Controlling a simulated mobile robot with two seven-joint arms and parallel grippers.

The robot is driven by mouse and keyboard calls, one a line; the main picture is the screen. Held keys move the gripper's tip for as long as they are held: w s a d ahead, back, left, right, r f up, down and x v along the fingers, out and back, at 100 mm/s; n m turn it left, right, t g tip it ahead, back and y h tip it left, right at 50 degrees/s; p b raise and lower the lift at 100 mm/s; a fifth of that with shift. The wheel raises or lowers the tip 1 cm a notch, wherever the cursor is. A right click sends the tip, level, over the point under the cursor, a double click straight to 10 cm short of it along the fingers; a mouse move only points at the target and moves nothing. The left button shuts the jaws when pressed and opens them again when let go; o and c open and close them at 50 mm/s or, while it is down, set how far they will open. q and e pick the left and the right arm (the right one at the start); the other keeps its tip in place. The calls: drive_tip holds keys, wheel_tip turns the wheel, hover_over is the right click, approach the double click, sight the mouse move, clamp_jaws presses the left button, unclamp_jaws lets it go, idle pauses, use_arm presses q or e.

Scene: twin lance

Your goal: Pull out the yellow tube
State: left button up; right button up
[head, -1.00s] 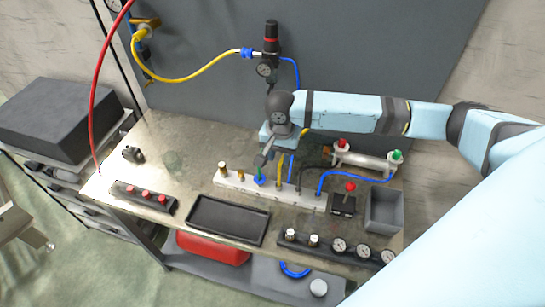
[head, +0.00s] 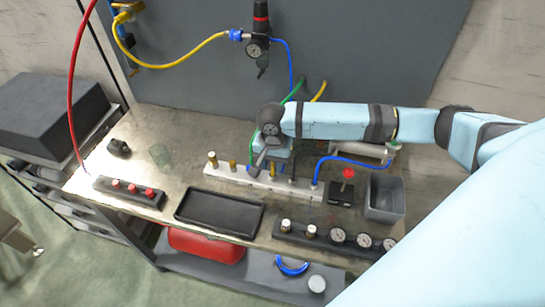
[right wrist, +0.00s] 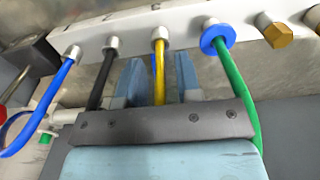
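The yellow tube (right wrist: 159,72) is plugged into a silver fitting on the white manifold (right wrist: 185,25) in the right wrist view. My right gripper (right wrist: 160,75) is open, with one light-blue finger on each side of the yellow tube and gaps visible between. In the head view the right gripper (head: 262,162) is low over the manifold (head: 228,174). My left gripper is not in view.
A green tube (right wrist: 232,80) with a blue collar and a black tube (right wrist: 100,80) flank the gripper closely. A blue tube (right wrist: 52,90) is farther left. A black tray (head: 219,213) and grey bin (head: 384,199) stand on the bench. Another yellow hose (head: 182,57) hangs at the wall.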

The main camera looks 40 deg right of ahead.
clamp_jaws()
drive_tip(key=shift+r+p, duration=0.65)
drive_tip(key=shift+p, duration=0.55)
idle(0.3)
drive_tip(key=shift+r, duration=0.1)
idle(0.4)
drive_tip(key=shift+r+p, duration=0.85)
drive_tip(key=shift+p, duration=0.55)
drive_tip(key=shift+r+p, duration=0.7)
drive_tip(key=shift+r, duration=0.15)
